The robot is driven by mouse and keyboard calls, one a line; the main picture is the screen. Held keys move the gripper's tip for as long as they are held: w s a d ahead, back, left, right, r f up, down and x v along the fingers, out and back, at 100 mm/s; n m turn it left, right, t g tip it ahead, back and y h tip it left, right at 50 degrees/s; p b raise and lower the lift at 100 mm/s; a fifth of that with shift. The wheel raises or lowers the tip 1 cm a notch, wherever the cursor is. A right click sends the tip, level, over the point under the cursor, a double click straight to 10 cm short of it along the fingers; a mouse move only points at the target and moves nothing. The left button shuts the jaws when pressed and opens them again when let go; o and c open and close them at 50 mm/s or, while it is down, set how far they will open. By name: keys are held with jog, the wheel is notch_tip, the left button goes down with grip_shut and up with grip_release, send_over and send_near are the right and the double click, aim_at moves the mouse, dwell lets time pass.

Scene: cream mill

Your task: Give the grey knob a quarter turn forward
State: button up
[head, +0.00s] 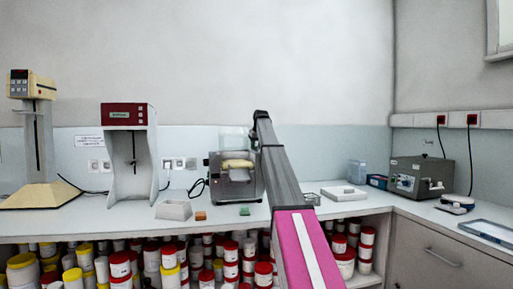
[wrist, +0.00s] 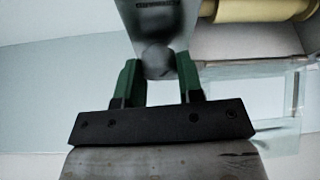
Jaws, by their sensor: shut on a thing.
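The mill (head: 235,188) stands on the bench at the centre of the head view, with a cream roller (head: 237,163) on top. In the wrist view the roller (wrist: 265,8) shows at the top right. The grey knob (wrist: 157,60) is small and round, below a grey metal part of the mill. My gripper (wrist: 158,72) has its two green fingers on either side of the knob and is shut on it. In the head view my arm covers the mill's right side, and I cannot make out the knob there.
An orange block (head: 201,216), a green block (head: 244,211) and a pale tray (head: 174,210) lie in front of the mill. A stand with a red top (head: 125,114) is left. A grey box device (head: 420,177) is right. Tubs fill the shelves below.

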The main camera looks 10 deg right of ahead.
jog(key=m+h, duration=0.2)
jog(key=m, duration=0.4)
jog(key=shift+a, duration=0.1)
jog(key=m+g+h, duration=0.1)
jog(key=m, duration=0.2)
jog(key=m+h, duration=0.1)
jog(key=m, duration=0.2)
jog(key=shift+w+m+g, duration=0.1)
jog(key=shift+m+g, duration=0.2)
jog(key=shift+g, duration=0.1)
jog(key=o, duration=0.9)
jog(key=shift+a+r, duration=0.1)
jog(key=shift+r, duration=0.05)
jog(key=v, duration=1)
jog(key=shift+a+r, duration=0.2)
jog(key=shift+r, duration=0.05)
jog(key=shift+o, duration=0.9)
